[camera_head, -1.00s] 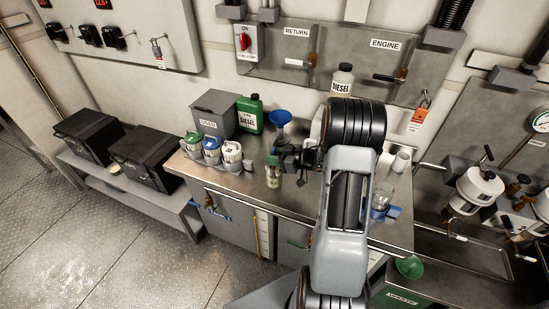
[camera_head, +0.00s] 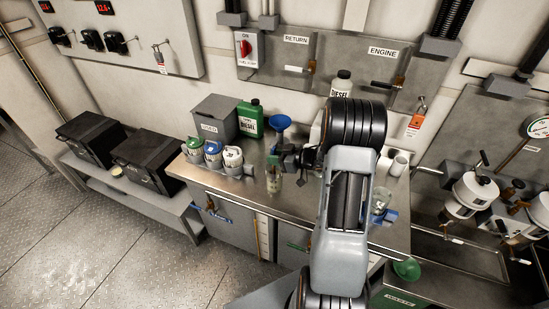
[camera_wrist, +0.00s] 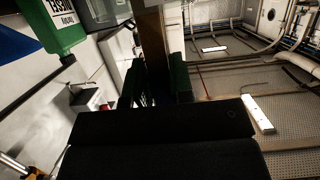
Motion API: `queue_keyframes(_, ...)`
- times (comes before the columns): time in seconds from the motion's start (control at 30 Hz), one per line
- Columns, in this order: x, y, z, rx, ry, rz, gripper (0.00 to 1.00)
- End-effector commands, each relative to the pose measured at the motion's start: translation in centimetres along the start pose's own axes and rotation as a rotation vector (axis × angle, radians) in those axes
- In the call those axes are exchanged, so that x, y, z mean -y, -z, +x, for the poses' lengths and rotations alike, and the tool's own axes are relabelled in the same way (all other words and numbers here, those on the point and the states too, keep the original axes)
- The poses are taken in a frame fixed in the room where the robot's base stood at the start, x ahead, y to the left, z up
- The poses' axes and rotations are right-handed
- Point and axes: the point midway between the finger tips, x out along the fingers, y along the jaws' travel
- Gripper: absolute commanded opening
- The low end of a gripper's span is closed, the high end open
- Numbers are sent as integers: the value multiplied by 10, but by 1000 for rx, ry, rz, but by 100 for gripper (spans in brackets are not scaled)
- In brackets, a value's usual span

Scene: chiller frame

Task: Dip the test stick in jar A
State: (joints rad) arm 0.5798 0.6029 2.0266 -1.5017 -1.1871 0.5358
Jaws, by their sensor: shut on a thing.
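My gripper (camera_head: 284,157) is in the head view above the steel bench, with its dark jaws close to a small clear jar (camera_head: 273,184) with pale yellowish contents. In the wrist view the jaws (camera_wrist: 155,88) are shut on a narrow brown upright piece (camera_wrist: 154,40), which I take for the test stick. Its lower end and tip are hidden in both views. I cannot read a letter on the jar or tell whether the stick is inside it. Another glass jar (camera_head: 380,201) stands by a blue holder to the right, partly behind my arm.
Behind are a grey box (camera_head: 213,118), a green diesel can (camera_head: 250,120), a blue funnel (camera_head: 280,122) and a diesel bottle (camera_head: 341,84). The bench front left of the jar is clear.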

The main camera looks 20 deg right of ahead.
Motion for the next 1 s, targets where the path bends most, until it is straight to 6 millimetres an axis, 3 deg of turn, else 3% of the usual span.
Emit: queue_keyframes(1.0,0,86,-27,0,0,-1,0)
